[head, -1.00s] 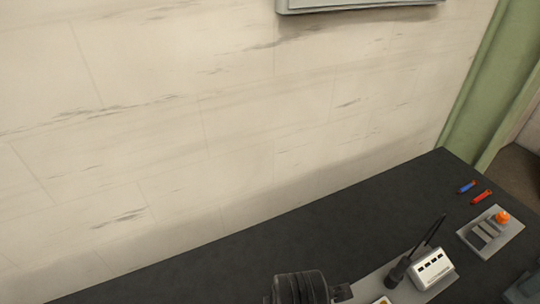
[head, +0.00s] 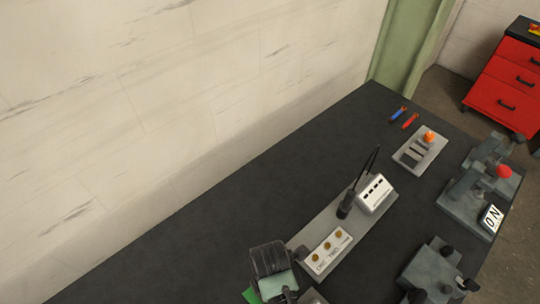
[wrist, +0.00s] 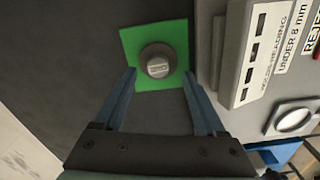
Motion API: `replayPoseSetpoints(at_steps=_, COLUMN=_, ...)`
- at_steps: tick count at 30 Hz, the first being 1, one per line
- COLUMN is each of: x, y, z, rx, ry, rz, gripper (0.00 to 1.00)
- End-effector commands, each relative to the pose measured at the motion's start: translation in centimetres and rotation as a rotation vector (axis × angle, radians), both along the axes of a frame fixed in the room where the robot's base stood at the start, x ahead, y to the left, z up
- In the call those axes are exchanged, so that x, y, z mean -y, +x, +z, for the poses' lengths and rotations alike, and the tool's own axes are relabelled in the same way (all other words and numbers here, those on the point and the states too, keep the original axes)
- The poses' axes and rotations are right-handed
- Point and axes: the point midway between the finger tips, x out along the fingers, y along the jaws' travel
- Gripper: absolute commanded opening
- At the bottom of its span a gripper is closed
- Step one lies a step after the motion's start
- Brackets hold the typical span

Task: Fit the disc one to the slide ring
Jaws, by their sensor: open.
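In the wrist view, a round grey stepped piece (wrist: 158,62) with a light marked top sits on a green square (wrist: 128,45). My gripper (wrist: 159,74) is open and empty, its two fingertips on either side of the piece's near edge; I cannot tell whether they touch it. In the head view, a corner of the green square (head: 252,296) shows beside my arm. A white plate (head: 318,266) carries three gold round pieces with labels, the first seeming to read ONE. I cannot surely pick out disc one or the slide ring.
A white slotted box (head: 375,192) and an upright black rod (head: 345,206) stand on a grey base. Farther right are a grey block with an orange knob (head: 429,136), a fixture with a red knob (head: 503,171) and another grey fixture (head: 430,270). The bench's left part is clear.

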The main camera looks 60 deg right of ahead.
Motion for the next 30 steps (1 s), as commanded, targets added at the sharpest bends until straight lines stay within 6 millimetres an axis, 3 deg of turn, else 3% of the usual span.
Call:
replayPoseSetpoints(at_steps=7, x=0.2, y=0.1, z=-2.7, rx=0.0, ry=0.0, rz=0.0, gripper=0.73)
replayPoseSetpoints(at_steps=17, x=0.2, y=0.1, z=-3.2, rx=0.002, ry=-0.001, rz=0.001, gripper=0.71)
replayPoseSetpoints(at_steps=27, x=0.2, y=0.1, z=-3.1, rx=0.001, ry=0.0, rz=0.0, gripper=0.1)
replayPoseSetpoints(at_steps=29, x=0.2, y=0.1, z=-3.1, rx=0.001, ry=0.0, rz=0.0, gripper=0.0)
replayPoseSetpoints(at_steps=30, x=0.2, y=0.1, z=-3.1, rx=0.001, ry=0.0, rz=0.0, gripper=0.0)
